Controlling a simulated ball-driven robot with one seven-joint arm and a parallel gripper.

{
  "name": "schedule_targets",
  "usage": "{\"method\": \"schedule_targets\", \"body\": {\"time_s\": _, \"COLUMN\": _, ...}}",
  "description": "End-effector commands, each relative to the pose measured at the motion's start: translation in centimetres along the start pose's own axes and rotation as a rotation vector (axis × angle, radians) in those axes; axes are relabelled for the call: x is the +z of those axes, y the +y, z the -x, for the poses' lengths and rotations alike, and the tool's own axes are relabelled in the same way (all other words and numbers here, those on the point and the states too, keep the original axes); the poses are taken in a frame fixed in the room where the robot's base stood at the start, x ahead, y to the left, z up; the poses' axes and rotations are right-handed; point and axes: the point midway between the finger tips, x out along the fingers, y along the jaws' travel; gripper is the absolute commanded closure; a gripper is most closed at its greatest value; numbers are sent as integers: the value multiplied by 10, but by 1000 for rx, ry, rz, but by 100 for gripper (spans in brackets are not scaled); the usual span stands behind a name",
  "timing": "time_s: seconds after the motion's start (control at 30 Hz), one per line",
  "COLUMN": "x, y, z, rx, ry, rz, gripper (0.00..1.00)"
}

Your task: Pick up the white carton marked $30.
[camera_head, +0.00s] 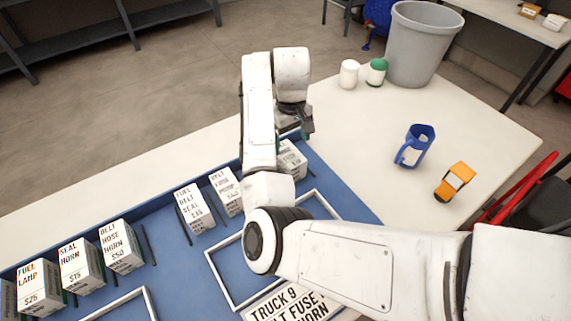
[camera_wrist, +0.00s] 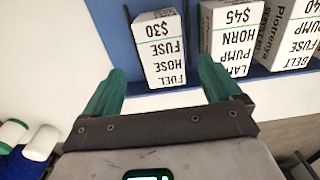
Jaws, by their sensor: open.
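The white carton marked $30 (camera_wrist: 162,50) stands upright in the wrist view, its label upside down, reading FUEL HOSE FUSE. My gripper (camera_wrist: 160,72) is open, with one green finger on each side of this carton's near end in the picture; I cannot tell whether they touch it. In the head view a white carton (camera_head: 292,160) at the right end of the row, likely the $30 one, is partly hidden by my arm. My gripper (camera_head: 301,130) is just above and behind it there, its fingertips hard to make out.
The LAMP PUMP HORN $45 carton (camera_wrist: 232,45) stands close beside the $30 one. A BELT FUSE PUMP $40 carton (camera_head: 227,192) and others line the blue tray (camera_head: 345,203), with thin dividers between.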

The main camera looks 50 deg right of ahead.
Motion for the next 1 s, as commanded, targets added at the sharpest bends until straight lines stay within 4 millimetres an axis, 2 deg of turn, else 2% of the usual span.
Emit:
{"method": "schedule_targets", "body": {"time_s": 0.1, "x": 0, "y": 0, "z": -19, "rx": 1, "ry": -2, "rz": 0, "gripper": 8}}
{"method": "schedule_targets", "body": {"time_s": 0.37, "x": 0, "y": -1, "z": -39, "rx": 0, "ry": 0, "rz": 0, "gripper": 8}}
{"method": "schedule_targets", "body": {"time_s": 0.7, "x": -2, "y": -3, "z": -82, "rx": 1, "ry": 0, "rz": -1, "gripper": 8}}
{"method": "schedule_targets", "body": {"time_s": 1.0, "x": -3, "y": -3, "z": -86, "rx": 1, "ry": 2, "rz": -1, "gripper": 8}}
